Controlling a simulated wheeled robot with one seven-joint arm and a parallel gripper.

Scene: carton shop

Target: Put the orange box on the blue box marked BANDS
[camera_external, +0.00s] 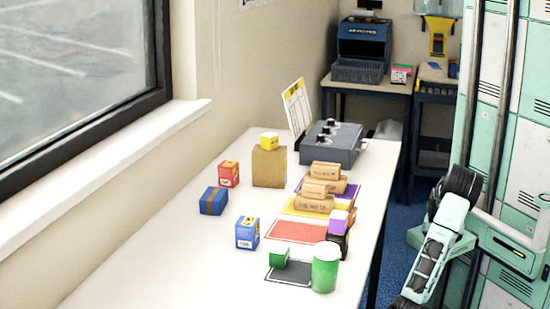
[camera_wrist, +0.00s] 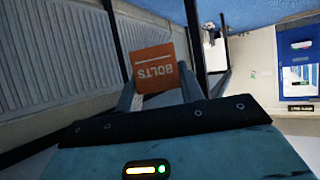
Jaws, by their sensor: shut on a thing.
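In the wrist view, an orange box (camera_wrist: 155,66) with white lettering BOLTS, upside down in the picture, sits between the fingers of my gripper (camera_wrist: 157,88), which is shut on it. My gripper and this box do not show in the external view. On the white table in the external view, a blue box with white and yellow labels (camera_external: 247,234) stands near the middle, with its top clear. Another blue box with a brown band (camera_external: 213,201) stands further left. The lettering on both is too small to read, so I cannot tell which says BANDS.
The table (camera_external: 165,270) also bears a red box (camera_external: 229,174), a brown carton (camera_external: 268,168) with a yellow box on top, tan packages (camera_external: 314,204) on coloured mats, a green box (camera_external: 279,257) and a green cylinder (camera_external: 325,273). The front left is clear. Lockers (camera_external: 515,150) stand at right.

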